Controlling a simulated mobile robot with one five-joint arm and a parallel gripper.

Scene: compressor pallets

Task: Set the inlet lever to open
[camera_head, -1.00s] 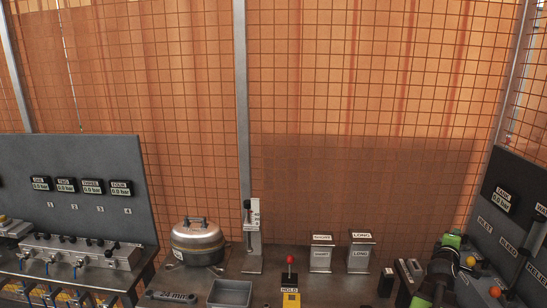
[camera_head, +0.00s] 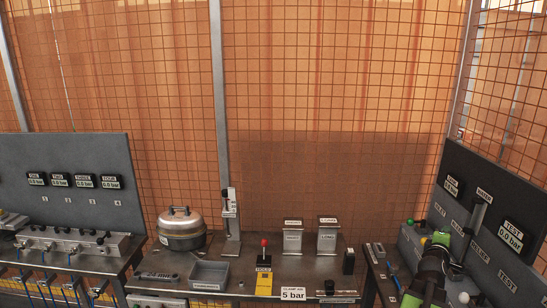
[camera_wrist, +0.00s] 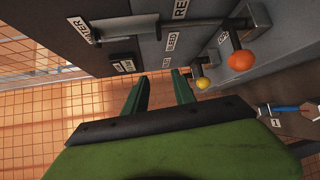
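The right panel (camera_head: 490,205) carries a row of labels. In the wrist view the INLET label (camera_wrist: 166,63) shows faintly beyond the BLEED label (camera_wrist: 172,40). A green ball knob (camera_head: 410,221) at the far end of the row appears to be the inlet lever's. The lever's shaft and setting are not clear. It is not visible in the wrist view. My gripper (camera_wrist: 161,85) has its two dark green fingers apart, with nothing seen between them. A yellow knob (camera_wrist: 202,83) is just right of the right finger, and an orange knob (camera_wrist: 240,60) is farther right.
A long dark handle (camera_wrist: 165,23) crosses the panel above my fingers. On the bench stand a metal pot (camera_head: 182,232), a grey tray (camera_head: 209,274) and a red-knobbed yellow HOLD unit (camera_head: 264,282). The mesh wall (camera_head: 330,110) closes the back.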

